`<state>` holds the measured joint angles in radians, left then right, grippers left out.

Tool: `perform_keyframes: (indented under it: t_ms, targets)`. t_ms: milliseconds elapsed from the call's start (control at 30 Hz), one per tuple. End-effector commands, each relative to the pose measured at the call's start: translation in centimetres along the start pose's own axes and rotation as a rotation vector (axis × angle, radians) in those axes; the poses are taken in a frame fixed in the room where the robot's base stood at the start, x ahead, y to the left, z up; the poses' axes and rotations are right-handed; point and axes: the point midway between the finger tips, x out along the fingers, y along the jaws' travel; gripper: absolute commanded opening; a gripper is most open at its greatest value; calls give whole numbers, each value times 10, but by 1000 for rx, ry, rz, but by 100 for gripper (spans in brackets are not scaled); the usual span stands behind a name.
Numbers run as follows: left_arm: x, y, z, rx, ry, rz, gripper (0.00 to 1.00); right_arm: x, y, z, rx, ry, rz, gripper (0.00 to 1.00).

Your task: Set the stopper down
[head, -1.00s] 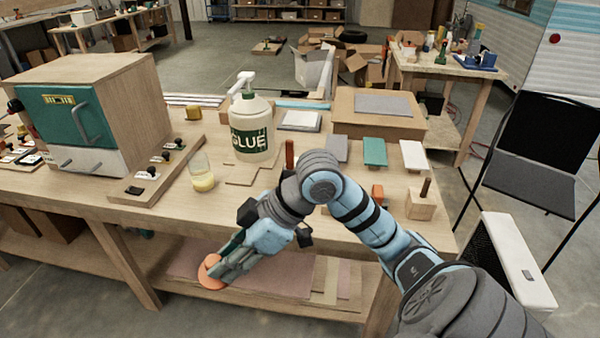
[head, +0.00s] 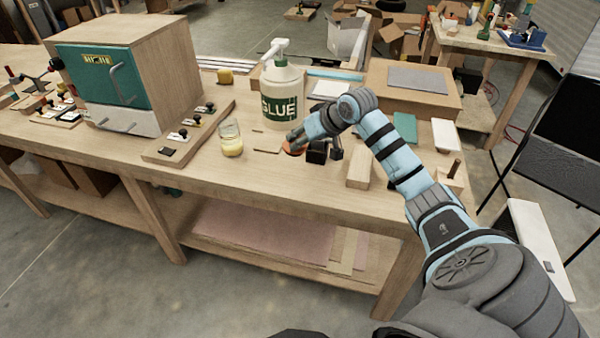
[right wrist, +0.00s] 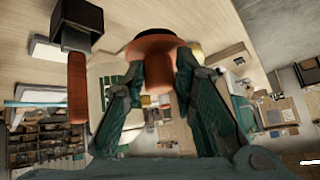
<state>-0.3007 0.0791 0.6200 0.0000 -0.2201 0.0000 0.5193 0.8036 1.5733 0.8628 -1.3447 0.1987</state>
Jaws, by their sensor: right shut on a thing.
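The stopper is an orange disc with a short stem and a dark underside. It shows between the fingers in the right wrist view (right wrist: 157,45) and as a small orange patch in the head view (head: 291,150). My right gripper (right wrist: 158,78) is shut on its stem. In the head view the gripper (head: 294,141) is over the workbench (head: 245,190), just in front of the glue bottle. The stopper is low over the bench top; I cannot tell whether it touches. My left gripper is not in view.
A glue bottle (head: 282,95) stands close behind the gripper, and a glass jar (head: 230,138) stands to its left. A red-brown handle (right wrist: 77,88) is beside the gripper in the wrist view. A wooden block (head: 359,168) is to its right. The front bench strip is clear.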

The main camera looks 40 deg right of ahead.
Motion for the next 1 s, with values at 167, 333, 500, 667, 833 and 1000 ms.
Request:
perform_keyframes:
  t_ms: [167,333,500,667,833,1000]
  targets:
    - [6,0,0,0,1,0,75,38,9,35,0,-2,-1,0]
    - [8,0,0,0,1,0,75,54,13,49,0,0,-1,0]
    - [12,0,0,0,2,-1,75,77,18,69,-1,0,-1,0]
    - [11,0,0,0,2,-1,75,77,19,69,-2,1,-1,0]
    - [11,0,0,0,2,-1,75,76,18,68,-2,1,-1,47]
    - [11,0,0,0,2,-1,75,76,18,68,-2,1,-1,47]
